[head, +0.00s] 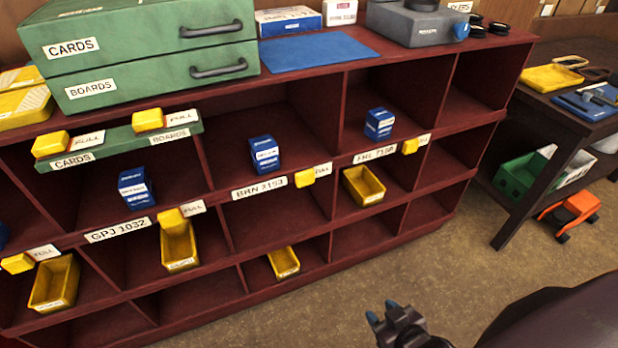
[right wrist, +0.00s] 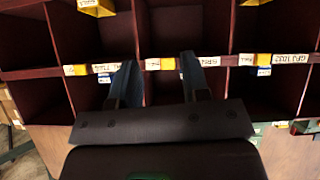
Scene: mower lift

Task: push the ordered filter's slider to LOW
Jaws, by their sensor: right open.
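Yellow sliders sit on the shelf rails beside FULL marks: one right of the GPJ 1032 label (head: 170,218), one right of the BRN label (head: 305,178), one right of the FHL label (head: 410,146). Blue filter boxes stand above each label: GPJ (head: 134,188), BRN (head: 264,153), FHL (head: 379,123). I cannot tell which is ordered; no LOW mark is readable. My right gripper (head: 382,311) is open and empty, well in front of the shelf. In the right wrist view the BRN slider (right wrist: 152,64) appears between its fingers, apart from them. My left gripper is out of view.
Yellow bins (head: 364,186) stand in lower compartments. CARDS and BOARDS sliders (head: 148,120) sit on a green ledge at left. Green cases (head: 150,45) and a blue mat (head: 318,52) lie on top. A dark table (head: 545,120) stands right. Floor before the shelf is clear.

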